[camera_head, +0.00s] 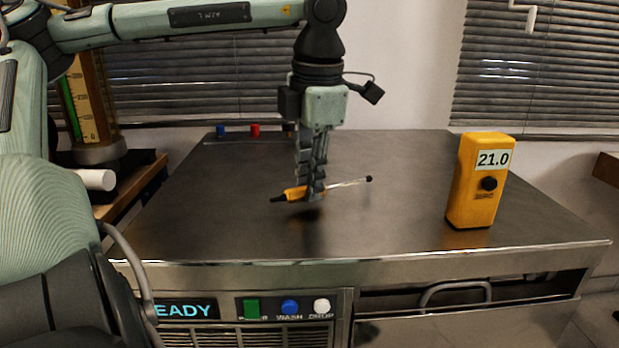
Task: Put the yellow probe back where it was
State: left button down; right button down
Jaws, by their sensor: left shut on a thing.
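The yellow probe (292,194) is a short yellow handle with a black end at the left and a thin pale rod with a dark tip reaching to the right. My left gripper (311,192) comes down from above and is shut around the probe's handle. It holds the probe nearly level, a little above the steel table (390,220), with a dark shadow below. The fingers hide part of the handle. My right gripper does not show.
A yellow gauge box (478,182) reading 21.0 stands upright on the table at the right. Blue (220,131) and red (255,130) pieces sit at the back left edge. The front panel has green (251,308), blue (290,306) and white (321,305) buttons. The middle right is clear.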

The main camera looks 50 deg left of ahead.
pick_arm(q)
jog(key=shift+f+b, duration=0.5)
jog(key=shift+f, duration=0.15)
jog(key=c, duration=1.3)
grip_release()
jog(key=shift+r, duration=0.15)
